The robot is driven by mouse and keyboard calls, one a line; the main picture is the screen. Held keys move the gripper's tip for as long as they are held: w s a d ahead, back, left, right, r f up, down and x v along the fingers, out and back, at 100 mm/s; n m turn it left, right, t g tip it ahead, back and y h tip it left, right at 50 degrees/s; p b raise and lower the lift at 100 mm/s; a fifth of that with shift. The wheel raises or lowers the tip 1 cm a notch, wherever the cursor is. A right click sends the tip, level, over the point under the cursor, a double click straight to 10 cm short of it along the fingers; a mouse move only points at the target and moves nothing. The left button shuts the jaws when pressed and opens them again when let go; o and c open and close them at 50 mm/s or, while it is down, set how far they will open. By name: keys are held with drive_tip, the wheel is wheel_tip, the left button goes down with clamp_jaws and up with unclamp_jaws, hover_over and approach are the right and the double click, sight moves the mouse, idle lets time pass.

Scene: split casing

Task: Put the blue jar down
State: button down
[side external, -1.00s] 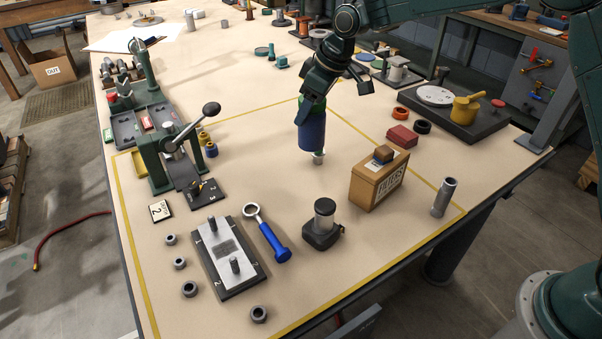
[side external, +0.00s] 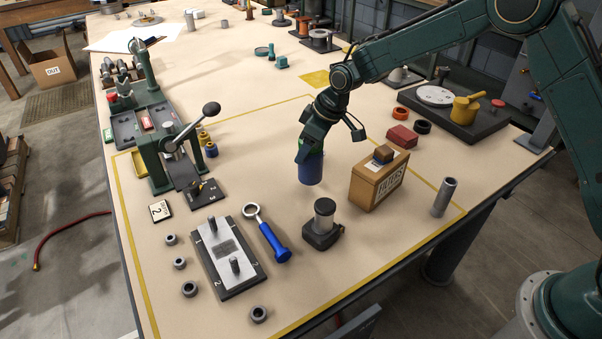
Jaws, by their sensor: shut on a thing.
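The fingertips are partly hidden by the gripper body and the jar.
A cardboard box (side external: 366,190) with a brown block on top stands close to the right. A black-based grey cylinder (side external: 324,215) stands in front. A green lever press (side external: 160,150) is at left. The table between press and jar is mostly clear.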

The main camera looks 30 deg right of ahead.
drive_tip(key=shift+f, duration=1.75)
drive_tip(key=shift+f, duration=0.1)
drive_tip(key=c, duration=0.5)
unclamp_jaws()
drive_tip(key=shift+v, duration=0.95)
drive_tip(key=v, duration=1)
drive_tip(key=shift+s, duration=0.1)
